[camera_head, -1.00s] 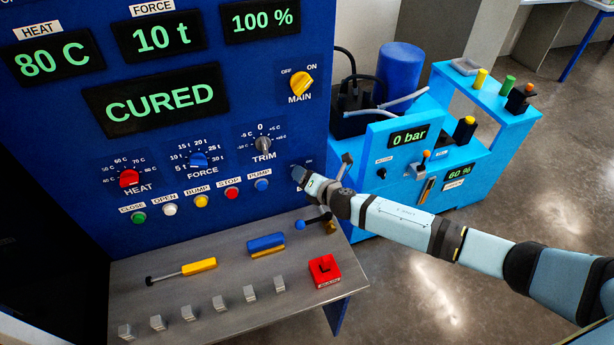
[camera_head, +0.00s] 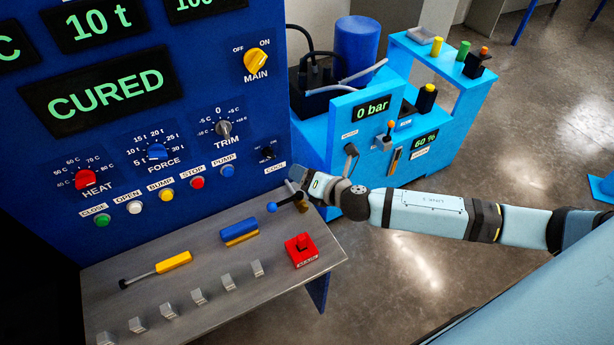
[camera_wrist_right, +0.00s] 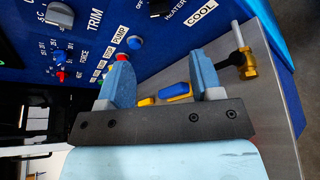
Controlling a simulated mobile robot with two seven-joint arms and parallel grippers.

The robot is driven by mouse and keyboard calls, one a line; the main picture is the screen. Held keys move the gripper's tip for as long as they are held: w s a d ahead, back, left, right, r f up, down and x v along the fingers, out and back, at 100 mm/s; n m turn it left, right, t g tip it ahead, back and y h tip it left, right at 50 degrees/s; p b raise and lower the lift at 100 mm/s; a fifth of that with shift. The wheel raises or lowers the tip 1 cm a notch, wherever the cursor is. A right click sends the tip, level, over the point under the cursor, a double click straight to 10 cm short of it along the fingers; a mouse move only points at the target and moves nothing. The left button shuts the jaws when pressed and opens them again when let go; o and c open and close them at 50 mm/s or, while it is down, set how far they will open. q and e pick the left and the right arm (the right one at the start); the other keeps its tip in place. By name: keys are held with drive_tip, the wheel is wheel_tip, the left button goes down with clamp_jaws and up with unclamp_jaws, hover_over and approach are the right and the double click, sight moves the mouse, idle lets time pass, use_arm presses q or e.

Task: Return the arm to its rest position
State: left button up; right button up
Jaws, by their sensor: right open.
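My right arm comes in from the right in the head view. Its right gripper (camera_head: 296,183) is beside the right edge of the blue press panel (camera_head: 215,95), just right of and below the black COOL knob (camera_head: 267,153). In the right wrist view the gripper (camera_wrist_right: 163,82) is open, with two blue-grey finger pads apart and nothing held between them. The COOL knob (camera_wrist_right: 160,8) shows beyond the fingers, clear of them. My left gripper is not in view.
A grey shelf (camera_head: 215,275) below the panel carries a yellow-handled lever (camera_head: 173,262), a blue-and-yellow block (camera_head: 239,231) and a red switch (camera_head: 300,248). A brass valve (camera_wrist_right: 248,68) is close to the right finger. A light-blue pump unit (camera_head: 330,125) stands behind; open floor lies right.

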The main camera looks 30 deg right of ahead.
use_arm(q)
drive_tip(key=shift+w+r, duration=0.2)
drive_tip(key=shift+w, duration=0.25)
use_arm(e)
drive_tip(key=shift+s+r, duration=0.1)
drive_tip(key=shift+s, duration=0.05)
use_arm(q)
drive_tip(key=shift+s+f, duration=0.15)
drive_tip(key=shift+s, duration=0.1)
use_arm(e)
drive_tip(key=s+a+f+m+g, duration=0.1)
drive_tip(key=s+a+f+m, duration=0.1)
drive_tip(key=s+f+m, duration=0.4)
drive_tip(key=s+a+f+m+g+h, duration=0.1)
drive_tip(key=s+f+m, duration=0.5)
drive_tip(key=s+m, duration=1)
drive_tip(key=m+g, duration=0.1)
drive_tip(key=m, duration=0.4)
drive_tip(key=shift+s+a+m+h, duration=0.2)
drive_tip(key=shift+a+m+h, duration=0.1)
drive_tip(key=shift+a, duration=0.05)
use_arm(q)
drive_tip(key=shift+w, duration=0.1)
use_arm(e)
drive_tip(key=shift+f, duration=0.1)
